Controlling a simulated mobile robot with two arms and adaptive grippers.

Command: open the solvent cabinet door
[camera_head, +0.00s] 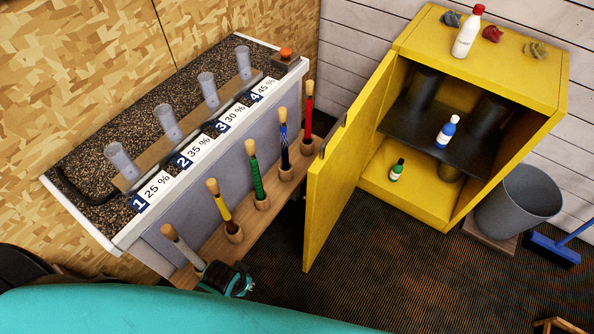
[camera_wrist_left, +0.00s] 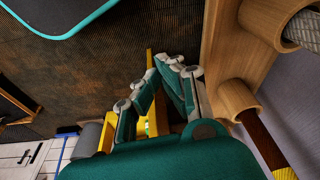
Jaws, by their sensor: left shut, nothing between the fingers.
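The yellow solvent cabinet (camera_head: 550,80) stands at the right in the head view. Its door (camera_head: 345,170) stands wide open, swung out toward the left and front, showing the inside. A dark handle (camera_head: 334,133) is on the door's outer face. A blue-labelled bottle (camera_head: 446,133) stands on the dark inner shelf and a small green bottle (camera_head: 397,170) on the cabinet floor. My left gripper (camera_head: 240,281) is at the bottom, clear of the door and left of its lower corner. In the left wrist view the left gripper (camera_wrist_left: 166,62) is shut and empty, with the yellow door edge (camera_wrist_left: 149,58) beyond it. My right gripper is out of view.
A bench (camera_head: 100,165) with numbered compartments stands at the left. A wooden rack (camera_head: 252,225) along its front holds several coloured grips close to my left gripper. A grey bin (camera_head: 518,200) and a blue broom (camera_head: 553,249) are right of the cabinet. Floor before the cabinet is clear.

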